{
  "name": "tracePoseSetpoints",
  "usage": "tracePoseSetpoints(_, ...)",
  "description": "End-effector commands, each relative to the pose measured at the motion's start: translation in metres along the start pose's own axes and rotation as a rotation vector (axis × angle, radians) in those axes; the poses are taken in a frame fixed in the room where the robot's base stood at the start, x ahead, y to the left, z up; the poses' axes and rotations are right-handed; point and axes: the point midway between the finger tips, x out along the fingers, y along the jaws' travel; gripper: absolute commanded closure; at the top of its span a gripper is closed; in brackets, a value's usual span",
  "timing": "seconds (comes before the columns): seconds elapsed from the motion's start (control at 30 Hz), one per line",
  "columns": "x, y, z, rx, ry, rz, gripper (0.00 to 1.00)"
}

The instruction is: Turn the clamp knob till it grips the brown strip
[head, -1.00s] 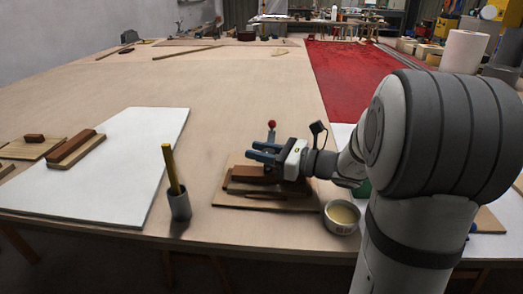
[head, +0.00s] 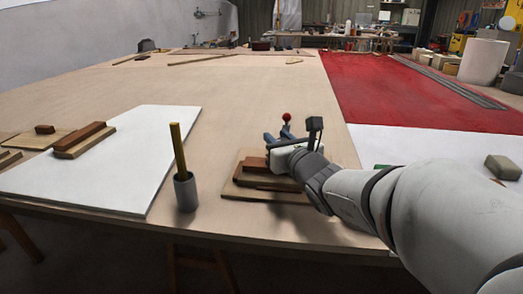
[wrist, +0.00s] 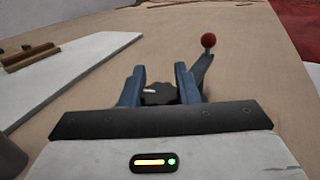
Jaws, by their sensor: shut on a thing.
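My gripper (head: 274,139) reaches over the wooden board (head: 238,192) near the table's front edge. In the wrist view, its blue fingers (wrist: 160,82) are shut on a dark lobed knob (wrist: 160,94) with a pale mark on its left side. A lever with a red ball (wrist: 208,41) stands just beyond the right finger; the ball also shows in the head view (head: 286,117).
A grey cup (head: 185,193) holding a yellow stick (head: 178,148) stands left of the board. A white sheet (head: 110,165) with wooden pieces lies further left. A red mat (head: 400,95) is at the back right. The table behind the knob is clear.

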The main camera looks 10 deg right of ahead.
Motion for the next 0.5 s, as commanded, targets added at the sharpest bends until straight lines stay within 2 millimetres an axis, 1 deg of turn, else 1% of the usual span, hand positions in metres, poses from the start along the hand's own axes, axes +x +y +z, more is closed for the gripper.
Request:
tracePoseSetpoints(0.03, -0.0002, 0.0011, -0.0070, 0.000, -0.001, -0.016, 0.94)
tracePoseSetpoints(0.23, 0.0001, -0.0007, -0.0048, 0.000, 0.001, -0.073, 0.94)
tracePoseSetpoints(0.5, 0.0001, -0.0023, -0.0015, -0.002, 0.003, -0.103, 0.94)
